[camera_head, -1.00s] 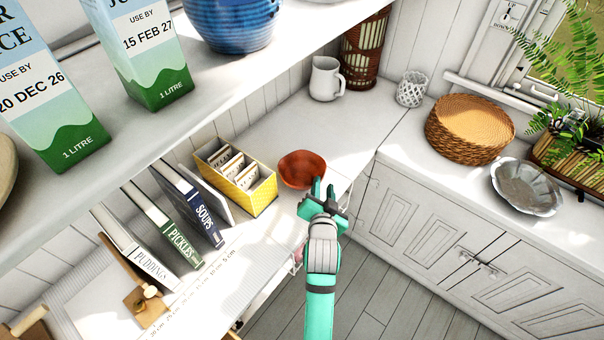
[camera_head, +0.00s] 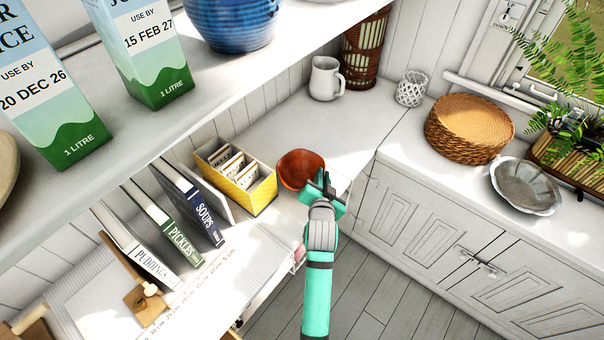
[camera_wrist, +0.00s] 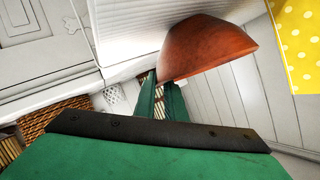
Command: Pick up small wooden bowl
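The small wooden bowl (camera_head: 298,166) is reddish brown and sits at the counter corner, right of the yellow box, in the head view. It looks tilted, and I cannot tell if it is clear of the surface. My gripper (camera_head: 323,180) is at its near right edge, with the fingers close together. In the wrist view, the bowl (camera_wrist: 205,48) is large and tilted, and its edge lies at the tips of my green fingers (camera_wrist: 160,90). The gripper looks shut on the bowl's rim; the exact contact is partly hidden.
A yellow spotted box (camera_head: 262,194) of cards stands close left of the bowl. Books, including one marked Soups (camera_head: 193,208), stand further left. A white jug (camera_head: 325,79) and a wicker basket (camera_head: 432,142) are behind and right. The upper shelf (camera_head: 235,85) overhangs the left side.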

